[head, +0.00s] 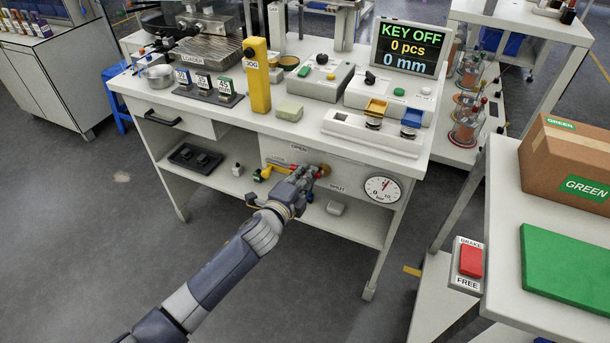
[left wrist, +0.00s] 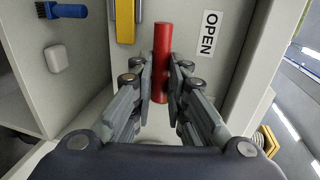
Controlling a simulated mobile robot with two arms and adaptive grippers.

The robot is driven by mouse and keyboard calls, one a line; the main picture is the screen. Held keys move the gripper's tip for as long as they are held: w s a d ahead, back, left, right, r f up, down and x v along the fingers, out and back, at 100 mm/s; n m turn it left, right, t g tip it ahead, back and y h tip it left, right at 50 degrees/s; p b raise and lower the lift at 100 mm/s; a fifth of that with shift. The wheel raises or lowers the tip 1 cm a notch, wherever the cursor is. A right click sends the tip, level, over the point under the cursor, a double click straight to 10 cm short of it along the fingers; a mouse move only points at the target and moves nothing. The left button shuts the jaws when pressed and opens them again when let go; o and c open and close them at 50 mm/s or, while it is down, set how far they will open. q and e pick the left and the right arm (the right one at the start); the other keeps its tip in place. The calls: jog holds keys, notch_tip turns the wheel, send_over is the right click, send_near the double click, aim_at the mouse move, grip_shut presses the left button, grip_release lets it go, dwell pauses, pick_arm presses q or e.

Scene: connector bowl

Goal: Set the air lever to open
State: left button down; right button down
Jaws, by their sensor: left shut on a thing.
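The air lever's red handle (left wrist: 162,45) stands between the two fingers in the left wrist view. My left gripper (left wrist: 160,92) is shut on it, with a finger on each side. An OPEN label (left wrist: 208,33) is just right of the handle there. In the head view, my left gripper (head: 308,180) is at the front panel under the bench top, below the OPEN label (head: 299,147) and up and left of the SHUT label (head: 337,188). It hides much of the lever there, so its exact angle is hard to tell. My right gripper is not in view.
A round gauge (head: 382,190) is on the panel to the right. A black tray (head: 195,158) lies on the lower shelf at left, and a pale block (head: 335,208) lies right of my gripper. The bench top overhangs the panel. The floor in front is clear.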

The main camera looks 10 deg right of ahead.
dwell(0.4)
pick_arm(q)
jog(key=c, duration=1.6)
grip_release()
jog(key=shift+o, duration=0.2)
jog(key=v, duration=1.2)
